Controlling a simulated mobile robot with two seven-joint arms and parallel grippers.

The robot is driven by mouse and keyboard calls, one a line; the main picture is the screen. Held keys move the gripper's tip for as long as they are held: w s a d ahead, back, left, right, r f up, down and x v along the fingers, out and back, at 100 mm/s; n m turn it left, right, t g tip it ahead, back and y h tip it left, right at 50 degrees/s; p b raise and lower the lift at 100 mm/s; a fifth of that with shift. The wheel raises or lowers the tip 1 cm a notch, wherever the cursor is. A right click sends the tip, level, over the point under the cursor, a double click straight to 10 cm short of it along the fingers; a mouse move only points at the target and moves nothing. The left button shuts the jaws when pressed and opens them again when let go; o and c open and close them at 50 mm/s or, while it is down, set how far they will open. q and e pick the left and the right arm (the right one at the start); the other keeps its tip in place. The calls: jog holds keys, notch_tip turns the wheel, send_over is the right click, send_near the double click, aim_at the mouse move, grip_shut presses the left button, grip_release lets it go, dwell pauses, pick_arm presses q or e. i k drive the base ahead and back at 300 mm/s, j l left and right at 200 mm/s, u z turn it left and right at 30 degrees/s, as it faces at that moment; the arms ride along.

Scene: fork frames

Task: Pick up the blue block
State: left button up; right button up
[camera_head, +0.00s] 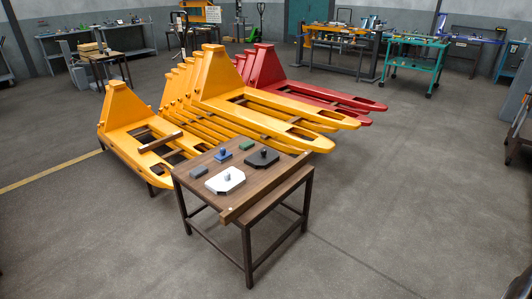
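A small blue block (222,156) lies on the brown wooden table (248,192), left of the black plate. A green block (246,145) lies behind it and to the right. A dark grey block (199,172) lies in front of it and to the left. A white eight-sided plate with a grey peg (224,182) is in front of it. A black eight-sided plate with a dark peg (263,158) is to its right. Nothing visibly covers the blue block. Neither of my grippers is in view.
A wooden bar (268,188) runs along the table's right front edge. Yellow fork frames (215,92) stand close behind and left of the table, with red ones (290,85) further back. Workbenches line the far walls. The floor (410,190) to the right is clear.

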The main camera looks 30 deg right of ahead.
aim_at(224, 155)
jog(key=i+j+z, duration=0.15)
jog(key=i+z, duration=0.2)
jog(key=i+j+z, duration=0.35)
jog(key=i, duration=0.2)
jog(key=i+j+z, duration=0.35)
jog(key=i+l, duration=0.05)
